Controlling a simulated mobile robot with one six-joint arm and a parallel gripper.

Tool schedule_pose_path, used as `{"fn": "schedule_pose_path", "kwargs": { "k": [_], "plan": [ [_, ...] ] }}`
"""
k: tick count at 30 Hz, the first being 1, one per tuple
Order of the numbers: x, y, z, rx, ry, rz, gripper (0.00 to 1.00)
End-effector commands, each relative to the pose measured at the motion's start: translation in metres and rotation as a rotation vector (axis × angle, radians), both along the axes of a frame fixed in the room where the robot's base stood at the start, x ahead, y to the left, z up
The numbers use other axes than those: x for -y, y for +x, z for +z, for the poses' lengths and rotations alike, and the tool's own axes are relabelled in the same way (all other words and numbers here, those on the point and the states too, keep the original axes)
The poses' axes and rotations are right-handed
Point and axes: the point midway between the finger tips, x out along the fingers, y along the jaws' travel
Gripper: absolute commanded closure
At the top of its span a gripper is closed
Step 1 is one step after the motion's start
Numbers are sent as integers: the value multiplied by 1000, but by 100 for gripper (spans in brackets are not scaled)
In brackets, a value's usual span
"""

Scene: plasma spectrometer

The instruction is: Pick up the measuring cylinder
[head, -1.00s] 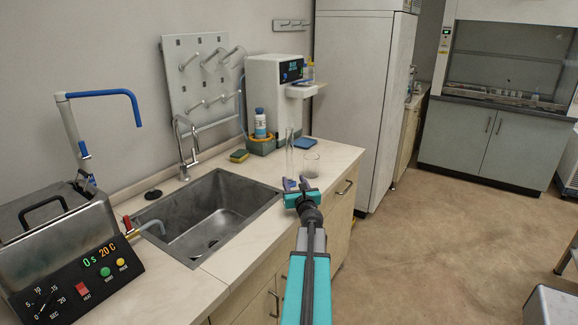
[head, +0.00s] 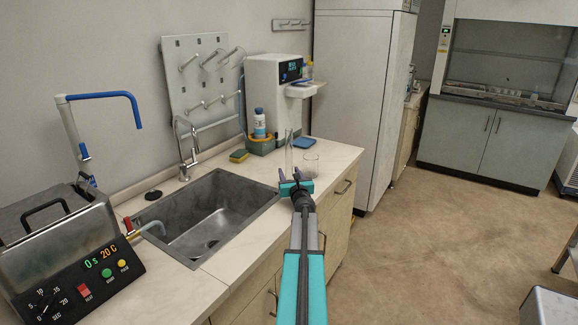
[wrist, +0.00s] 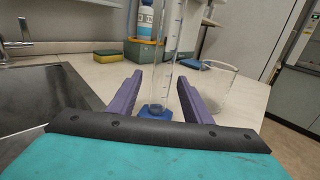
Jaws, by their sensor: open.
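The measuring cylinder is a tall clear glass tube (head: 289,152) standing upright on the counter, right of the sink. In the wrist view its graduated tube (wrist: 168,60) rises from a blue base (wrist: 155,112). My gripper (head: 290,176) is open, with purple fingers and a teal body. In the wrist view the fingers of my gripper (wrist: 160,88) point at the cylinder, which shows between them toward the far end. I cannot tell whether the tips have reached either side of it. Nothing is held.
A glass beaker (head: 311,164) stands close to the right of the cylinder. The sink (head: 205,222) is to the left. A bottle (head: 260,124) in a caddy, a sponge (head: 239,156) and a white instrument (head: 270,90) are behind. Countertop in front of the cylinder is clear.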

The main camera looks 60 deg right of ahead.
Motion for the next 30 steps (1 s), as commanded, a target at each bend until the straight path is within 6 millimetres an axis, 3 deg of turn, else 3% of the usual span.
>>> {"fn": "schedule_pose_path", "kwargs": {
  "k": [14,30],
  "plan": [
    [2,2,0,0,0,0,55],
    [31,29,4,-1,-1,2,55]
  ]
}}
